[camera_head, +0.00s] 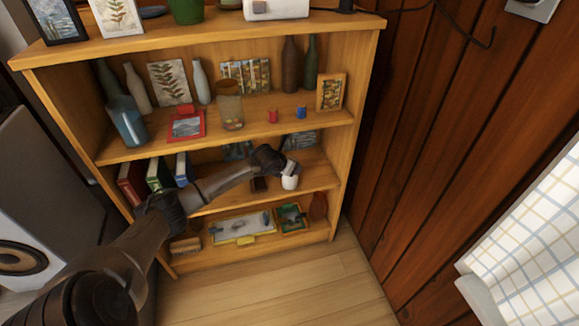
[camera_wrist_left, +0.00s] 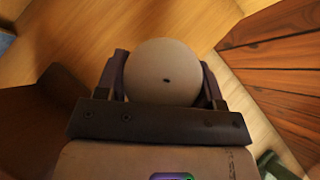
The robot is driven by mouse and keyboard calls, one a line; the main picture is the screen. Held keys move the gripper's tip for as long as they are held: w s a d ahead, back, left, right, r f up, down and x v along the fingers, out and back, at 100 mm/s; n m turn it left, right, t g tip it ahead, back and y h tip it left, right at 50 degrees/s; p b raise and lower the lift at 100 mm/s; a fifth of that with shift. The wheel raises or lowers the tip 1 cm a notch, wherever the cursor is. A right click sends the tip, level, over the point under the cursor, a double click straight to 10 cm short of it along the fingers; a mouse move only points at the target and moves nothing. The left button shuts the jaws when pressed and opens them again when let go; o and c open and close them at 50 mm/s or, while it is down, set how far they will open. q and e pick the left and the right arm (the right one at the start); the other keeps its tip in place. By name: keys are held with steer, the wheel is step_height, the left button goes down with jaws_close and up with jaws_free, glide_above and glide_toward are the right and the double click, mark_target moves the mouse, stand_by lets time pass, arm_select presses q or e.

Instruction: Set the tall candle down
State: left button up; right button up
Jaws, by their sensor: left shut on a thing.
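The tall candle (camera_head: 290,182) is pale and upright, with only its lower part showing clearly in the head view. My left gripper (camera_head: 289,169) is shut on it, in front of the bookcase's third shelf from the top. In the left wrist view the candle's round top (camera_wrist_left: 163,68) with a dark wick sits between the two fingers (camera_wrist_left: 163,88). I cannot tell whether the candle's base touches the shelf. My right gripper is not in view.
The wooden bookcase (camera_head: 343,180) holds books (camera_head: 158,174) left of my forearm. A small dark block (camera_head: 259,185) is left of the candle. Small red (camera_head: 272,116) and blue (camera_head: 301,111) items stand on the shelf above. Shelf room right of the candle looks clear.

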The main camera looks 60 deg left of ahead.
arm_select(q)
steer(key=o, duration=1.2)
steer(key=shift+f, duration=0.1)
